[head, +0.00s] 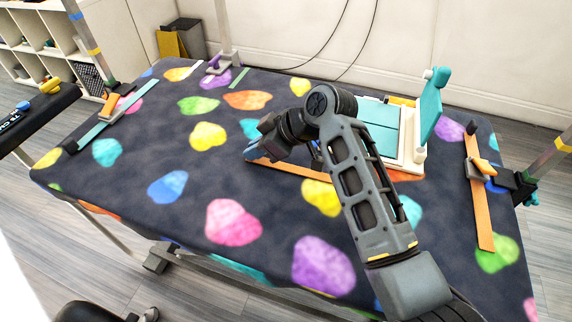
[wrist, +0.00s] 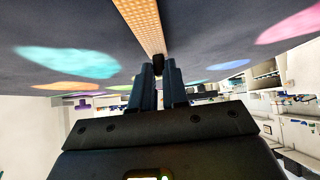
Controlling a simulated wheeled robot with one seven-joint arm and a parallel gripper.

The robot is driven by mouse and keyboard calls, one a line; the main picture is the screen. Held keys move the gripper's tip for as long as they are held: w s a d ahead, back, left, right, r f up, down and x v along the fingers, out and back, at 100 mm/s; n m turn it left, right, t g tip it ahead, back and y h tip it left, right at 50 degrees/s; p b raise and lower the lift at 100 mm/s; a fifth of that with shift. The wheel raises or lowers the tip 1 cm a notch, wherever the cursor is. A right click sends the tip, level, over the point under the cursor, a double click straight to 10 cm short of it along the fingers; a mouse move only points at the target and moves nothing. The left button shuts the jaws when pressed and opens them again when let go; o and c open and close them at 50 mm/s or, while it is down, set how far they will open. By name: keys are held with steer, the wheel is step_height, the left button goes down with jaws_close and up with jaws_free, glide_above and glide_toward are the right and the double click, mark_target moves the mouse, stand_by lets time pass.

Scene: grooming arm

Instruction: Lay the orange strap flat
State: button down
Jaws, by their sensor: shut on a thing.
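The orange strap (head: 290,167) runs across the middle of the patterned table, near the left end of the white and teal device. My arm hides part of it. In the wrist view the strap (wrist: 142,22) runs down from the top edge to a dark end piece between my fingertips. My gripper (wrist: 158,66) is shut on that end of the strap. In the head view my wrist hides most of the gripper. A second orange strap (head: 478,205) lies along the table's right side, under a clamp-like fitting.
The white and teal device (head: 378,140) with a raised teal panel (head: 430,110) stands right of my wrist. A teal strap (head: 115,115) lies at the left edge. Posts rise at the table's corners. The table's front left is clear.

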steer(key=shift+r+p, duration=2.05)
steer(key=shift+r, duration=0.7)
